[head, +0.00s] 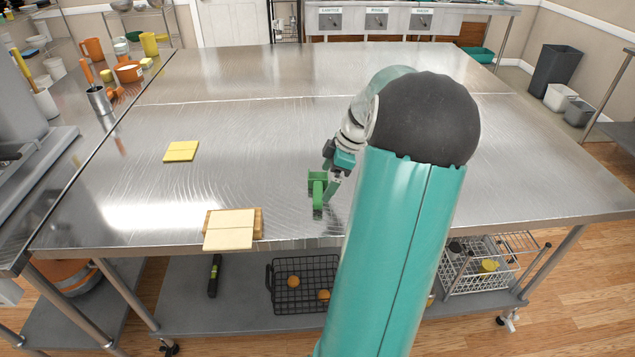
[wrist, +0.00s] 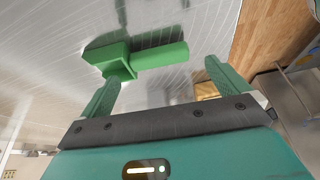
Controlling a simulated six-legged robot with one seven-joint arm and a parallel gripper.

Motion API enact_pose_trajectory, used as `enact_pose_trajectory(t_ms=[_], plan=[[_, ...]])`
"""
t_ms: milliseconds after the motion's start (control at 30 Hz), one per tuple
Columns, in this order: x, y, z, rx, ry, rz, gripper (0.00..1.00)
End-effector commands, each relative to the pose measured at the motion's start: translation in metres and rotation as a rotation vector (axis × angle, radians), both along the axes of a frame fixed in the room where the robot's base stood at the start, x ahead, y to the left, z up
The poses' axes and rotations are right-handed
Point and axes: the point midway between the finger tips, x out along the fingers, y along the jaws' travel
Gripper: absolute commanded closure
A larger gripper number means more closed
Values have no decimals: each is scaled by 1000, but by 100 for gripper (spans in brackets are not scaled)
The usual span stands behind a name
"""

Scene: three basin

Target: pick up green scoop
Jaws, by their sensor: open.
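The green scoop (head: 318,192) lies on the steel table near its front edge, its boxy end away from me and its handle toward the edge. In the wrist view the scoop (wrist: 150,57) lies crosswise just past the fingertips, boxy end at left and handle at right. My gripper (wrist: 162,74) is open, with its two green fingers apart and nothing between them. In the head view my gripper (head: 334,182) is right beside the scoop, on its right; I cannot tell if it touches. My arm hides the table behind it.
A wooden board with pale slabs (head: 230,229) lies at the front edge, left of the scoop. Yellow slabs (head: 181,151) lie farther back left. The steel table (head: 250,75) is otherwise clear. A wire basket (head: 300,285) stands on the shelf below.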

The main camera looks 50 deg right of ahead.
Motion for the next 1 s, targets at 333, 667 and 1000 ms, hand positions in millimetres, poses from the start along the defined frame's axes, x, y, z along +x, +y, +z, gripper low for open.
enact_pose_trajectory(t_ms=[333,667,1000], plan=[[19,8,-40,3,1,4,0],[22,10,-49,0,0,3,0],[22,10,-48,0,0,3,36]])
